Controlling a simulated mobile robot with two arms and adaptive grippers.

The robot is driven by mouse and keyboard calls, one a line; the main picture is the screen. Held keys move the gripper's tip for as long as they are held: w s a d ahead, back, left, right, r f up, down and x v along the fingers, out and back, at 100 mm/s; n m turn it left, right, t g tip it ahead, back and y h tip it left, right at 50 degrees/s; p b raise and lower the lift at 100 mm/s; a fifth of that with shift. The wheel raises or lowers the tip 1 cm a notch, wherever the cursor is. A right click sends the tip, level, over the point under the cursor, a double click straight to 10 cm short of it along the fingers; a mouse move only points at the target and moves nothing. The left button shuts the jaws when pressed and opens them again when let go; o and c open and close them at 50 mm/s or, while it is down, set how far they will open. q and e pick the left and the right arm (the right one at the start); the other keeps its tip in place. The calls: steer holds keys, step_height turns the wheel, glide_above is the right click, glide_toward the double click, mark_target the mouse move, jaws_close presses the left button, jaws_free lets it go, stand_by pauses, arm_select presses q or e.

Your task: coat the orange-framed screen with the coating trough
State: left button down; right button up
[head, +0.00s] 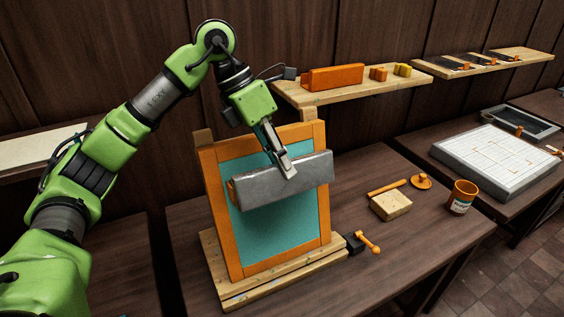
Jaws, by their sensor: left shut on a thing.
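The orange-framed screen (282,231) stands upright, leaning back a little, in a wooden base on the table. Its mesh is teal. My left gripper (287,172) is shut on the coating trough (255,190), a long grey metal piece with an orange end at its left. The trough lies across the upper middle of the screen, in front of the mesh, and hides part of it and of the right frame bar. I cannot tell whether it touches the mesh. My right gripper is not in view.
The wooden base (262,284) has an orange-handled clamp (368,242) at its right. A tan block (390,206), an orange-brown jar (462,197) and a small orange tool (421,181) are on the table. Behind, a shelf (350,93) holds an orange trough-like piece (334,77). The front right tabletop is clear.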

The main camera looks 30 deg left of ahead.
arm_select(q)
steer(key=shift+s+d+r, duration=0.3)
steer(key=shift+s+d, duration=0.3)
steer(key=shift+d, duration=0.15)
steer(key=shift+s+d+r, duration=0.25)
steer(key=shift+s+d, duration=0.3)
steer(key=shift+d, duration=0.2)
steer(key=shift+a+r, duration=0.1)
